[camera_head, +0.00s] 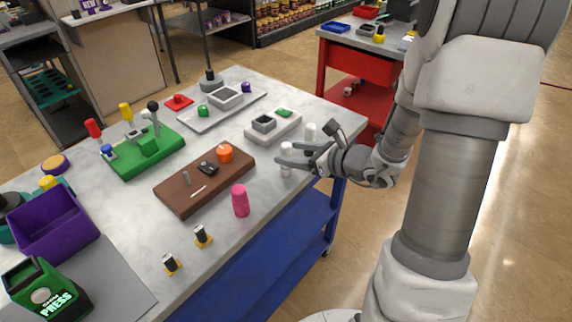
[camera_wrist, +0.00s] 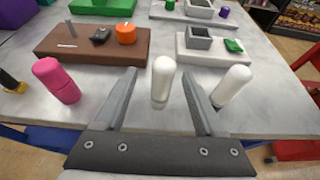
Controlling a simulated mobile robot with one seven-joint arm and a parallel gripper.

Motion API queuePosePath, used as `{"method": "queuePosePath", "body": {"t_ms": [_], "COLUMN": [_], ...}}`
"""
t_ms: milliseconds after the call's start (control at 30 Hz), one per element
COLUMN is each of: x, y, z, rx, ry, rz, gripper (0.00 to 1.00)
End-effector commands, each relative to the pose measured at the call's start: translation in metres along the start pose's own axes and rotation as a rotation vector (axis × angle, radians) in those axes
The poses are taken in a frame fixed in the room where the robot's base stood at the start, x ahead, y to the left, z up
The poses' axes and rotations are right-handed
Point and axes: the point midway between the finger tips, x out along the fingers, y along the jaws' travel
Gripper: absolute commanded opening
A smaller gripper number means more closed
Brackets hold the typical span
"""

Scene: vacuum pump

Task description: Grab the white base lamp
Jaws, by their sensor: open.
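Two similar white, round-topped cylinders stand upright on the grey table; I cannot tell from their looks which is meant by the white base lamp. One white cylinder (camera_wrist: 162,80) stands between the fingers of my gripper (camera_wrist: 158,74), with a visible gap on each side. It also shows in the head view (camera_head: 287,158), partly hidden by the fingers. The other white cylinder (camera_wrist: 230,88) stands just outside the right finger and shows behind my gripper in the head view (camera_head: 310,132). My gripper (camera_head: 281,154) is open, low over the table's right edge, and empty.
A pink cylinder (camera_head: 240,201) stands to the left of my gripper. A brown board (camera_head: 180,201) with an orange knob (camera_head: 225,153) lies beyond it. A pale block with a grey box (camera_head: 263,124) is behind. The blue lower shelf (camera_head: 285,245) is below the table edge.

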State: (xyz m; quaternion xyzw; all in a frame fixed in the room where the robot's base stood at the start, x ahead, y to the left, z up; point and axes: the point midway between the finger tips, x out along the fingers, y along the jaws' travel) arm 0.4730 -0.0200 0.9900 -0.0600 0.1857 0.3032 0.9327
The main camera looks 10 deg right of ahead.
Motion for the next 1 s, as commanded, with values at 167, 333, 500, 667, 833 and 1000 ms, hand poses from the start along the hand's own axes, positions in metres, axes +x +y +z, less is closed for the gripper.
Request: {"method": "queuePosePath", "body": {"t_ms": [167,333,500,667,833,1000], "x": [0.011,0.034,0.056,0.062,0.061,0.061], "y": [0.0,-0.002,-0.004,-0.004,-0.004,-0.004], "z": [0.0,-0.004,-0.004,-0.003,-0.003,-0.003], "rx": [0.0,0.001,0.0,0.0,0.0,0.0], "ry": [0.0,0.001,-0.001,0.0,0.0,0.0], "rz": [0.0,0.003,0.001,0.0,0.0,-0.001], "gripper": [0.71,0.71,0.71,0.71,0.68,0.37]}}
